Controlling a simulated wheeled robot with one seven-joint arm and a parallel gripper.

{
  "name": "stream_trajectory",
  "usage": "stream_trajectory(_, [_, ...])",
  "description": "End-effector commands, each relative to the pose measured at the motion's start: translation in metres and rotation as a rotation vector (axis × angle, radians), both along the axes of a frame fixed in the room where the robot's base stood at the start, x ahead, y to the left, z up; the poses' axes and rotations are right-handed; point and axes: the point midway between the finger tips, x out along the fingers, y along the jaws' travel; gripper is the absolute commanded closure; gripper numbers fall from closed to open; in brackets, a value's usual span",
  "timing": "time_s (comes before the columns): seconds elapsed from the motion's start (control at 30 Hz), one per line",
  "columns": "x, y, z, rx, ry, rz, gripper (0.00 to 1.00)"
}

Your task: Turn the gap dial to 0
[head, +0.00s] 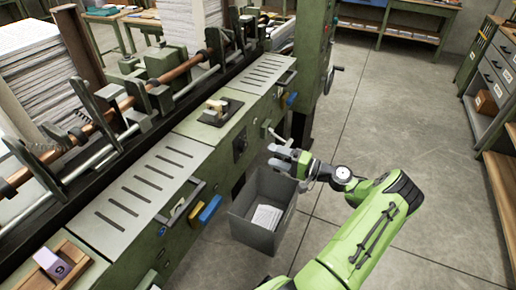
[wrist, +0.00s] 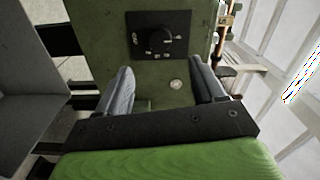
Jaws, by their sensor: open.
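The gap dial appears to be the black round knob on a square black plate (wrist: 160,35) in the wrist view, with small pale marks around it that I cannot read. In the head view, a dark dial plate (head: 240,148) sits on the green machine's front face. My gripper (head: 277,157) is to the right of that plate, its fingers pointing toward the machine. In the wrist view, my gripper (wrist: 160,78) has its two grey fingers spread apart, with nothing between them. The knob lies beyond the fingertips, apart from them. Its setting cannot be told.
A grey open bin (head: 262,235) holding paper stands below my gripper, against the machine. Handles and a blue-and-yellow block (head: 206,213) stick out from the machine front. A small round button (wrist: 176,84) shows below the dial. The floor at the right is clear.

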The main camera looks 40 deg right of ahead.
Motion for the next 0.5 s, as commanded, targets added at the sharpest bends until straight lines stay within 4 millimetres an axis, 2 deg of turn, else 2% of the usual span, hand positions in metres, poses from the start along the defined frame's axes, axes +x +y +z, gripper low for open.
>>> stream_trajectory(0.03, [-0.014, -0.006, 0.001, 0.001, 0.001, -0.006, 0.32])
stream_trajectory(0.1, [-0.03, -0.011, 0.001, 0.0, -0.001, -0.005, 0.32])
stream_trajectory(0.2, [-0.046, -0.017, 0.001, 0.0, 0.0, -0.002, 0.32])
stream_trajectory(0.3, [-0.055, -0.02, 0.0, 0.0, 0.0, 0.0, 0.32])
stream_trajectory(0.5, [-0.058, -0.02, -0.001, 0.001, 0.0, 0.001, 0.32])
